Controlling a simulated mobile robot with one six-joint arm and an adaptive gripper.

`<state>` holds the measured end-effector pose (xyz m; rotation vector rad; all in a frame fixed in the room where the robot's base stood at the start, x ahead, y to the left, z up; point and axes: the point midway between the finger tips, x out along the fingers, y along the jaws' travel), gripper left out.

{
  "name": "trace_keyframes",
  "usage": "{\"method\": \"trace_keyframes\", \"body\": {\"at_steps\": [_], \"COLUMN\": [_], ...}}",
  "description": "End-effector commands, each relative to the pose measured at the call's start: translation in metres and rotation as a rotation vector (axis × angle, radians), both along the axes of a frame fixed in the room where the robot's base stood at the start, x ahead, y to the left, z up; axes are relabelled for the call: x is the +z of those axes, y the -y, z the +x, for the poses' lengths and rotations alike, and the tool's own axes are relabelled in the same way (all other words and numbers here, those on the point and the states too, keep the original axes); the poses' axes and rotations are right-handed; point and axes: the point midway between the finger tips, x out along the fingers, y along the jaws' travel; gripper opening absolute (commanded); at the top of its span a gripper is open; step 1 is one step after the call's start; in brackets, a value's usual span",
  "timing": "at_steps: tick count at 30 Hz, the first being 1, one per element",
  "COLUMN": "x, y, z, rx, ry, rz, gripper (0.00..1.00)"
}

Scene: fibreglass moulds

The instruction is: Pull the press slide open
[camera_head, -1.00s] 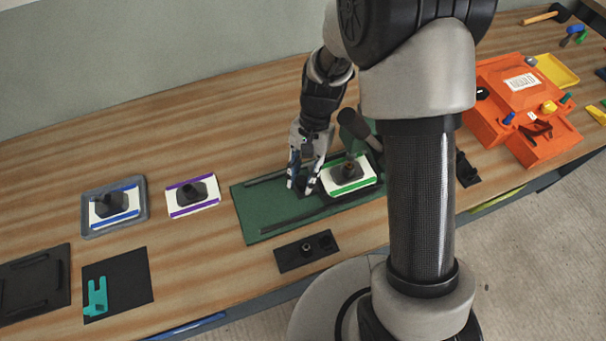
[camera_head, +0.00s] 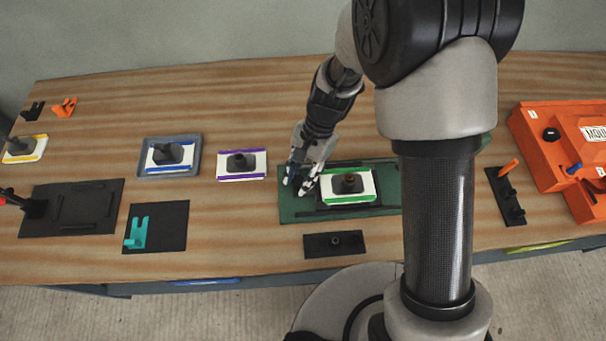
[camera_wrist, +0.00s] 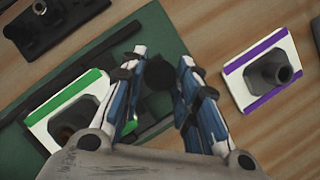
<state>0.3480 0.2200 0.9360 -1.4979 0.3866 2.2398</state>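The press has a green base (camera_head: 287,208) with dark rails. Its black slide (camera_head: 320,203) carries a white green-striped plate (camera_head: 333,183) with a dark block on it. The plate is at lower left in the wrist view (camera_wrist: 42,113), partly covered by my gripper. My gripper (camera_head: 301,187) is at the slide's left end, over the base's left part. In the wrist view its fingertips (camera_wrist: 160,68) close around a dark round knob (camera_wrist: 158,76), apparently the slide's handle. The press's right part is hidden behind my arm.
A purple-striped plate (camera_head: 222,172) lies just left of the base, and a blue-striped one sits in a grey tray (camera_head: 150,173) further left. A black fixture (camera_head: 318,246) lies in front. An orange mould box (camera_head: 540,150) stands at right. Bare wood separates them.

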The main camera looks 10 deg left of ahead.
Motion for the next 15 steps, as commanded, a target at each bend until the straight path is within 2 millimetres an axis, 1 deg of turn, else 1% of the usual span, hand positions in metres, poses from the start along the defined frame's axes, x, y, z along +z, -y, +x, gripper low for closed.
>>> {"method": "trace_keyframes", "body": {"at_steps": [1, 7, 15], "x": [0.0001, 0.0000, 0.0001], "y": [0.0001, 0.0003, 0.0004], "z": [0.0002, 0.0001, -0.0001], "rx": [0.000, 0.000, 0.000], "ry": [0.000, 0.000, 0.000], "rz": [0.000, 0.000, -0.001], "gripper": [0.34, 0.47, 0.47]}}
